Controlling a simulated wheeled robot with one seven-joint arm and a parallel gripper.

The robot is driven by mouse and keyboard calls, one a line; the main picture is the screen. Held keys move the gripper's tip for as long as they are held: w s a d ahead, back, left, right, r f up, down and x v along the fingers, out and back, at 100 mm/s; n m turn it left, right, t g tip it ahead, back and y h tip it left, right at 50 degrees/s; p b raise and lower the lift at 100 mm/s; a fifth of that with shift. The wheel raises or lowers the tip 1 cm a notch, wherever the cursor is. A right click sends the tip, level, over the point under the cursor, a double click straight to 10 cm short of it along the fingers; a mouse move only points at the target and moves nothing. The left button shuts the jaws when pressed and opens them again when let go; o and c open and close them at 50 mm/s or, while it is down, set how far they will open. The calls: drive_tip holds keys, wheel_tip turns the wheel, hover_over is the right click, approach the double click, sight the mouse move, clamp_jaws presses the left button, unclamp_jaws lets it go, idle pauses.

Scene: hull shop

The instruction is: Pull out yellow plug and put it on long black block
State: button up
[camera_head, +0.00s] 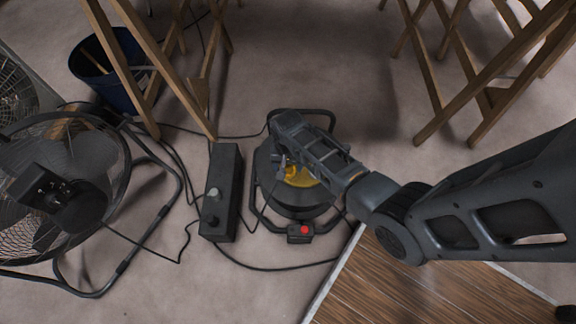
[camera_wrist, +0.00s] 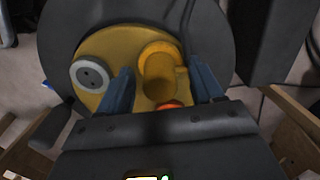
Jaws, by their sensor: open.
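The yellow plug (camera_wrist: 158,78) stands on the yellow face (camera_wrist: 112,45) of a black cable reel, between my gripper's two blue-grey fingers. My gripper (camera_wrist: 163,88) is open, with a finger on either side of the plug; I cannot tell whether either touches it. In the head view my gripper (camera_head: 281,160) is over the reel (camera_head: 300,203) and hides most of its yellow face. The long black block (camera_head: 226,165) lies on the floor just left of the reel. A grey plug (camera_head: 213,193) and a black plug (camera_head: 210,219) are on its near half; its far half looks bare.
A grey round socket (camera_wrist: 90,76) sits beside the plug on the reel face. A large fan (camera_head: 75,190) stands at left, with cables across the floor. Wooden trestle legs (camera_head: 165,70) and a blue bucket (camera_head: 108,75) are behind. A wooden panel (camera_head: 400,285) lies front right.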

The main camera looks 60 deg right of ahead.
drive_tip(key=shift+c, duration=0.3)
clamp_jaws()
idle(0.5)
drive_tip(key=shift+r, duration=0.2)
drive_tip(key=shift+r+p, duration=2.85)
drive_tip(key=shift+p, duration=0.25)
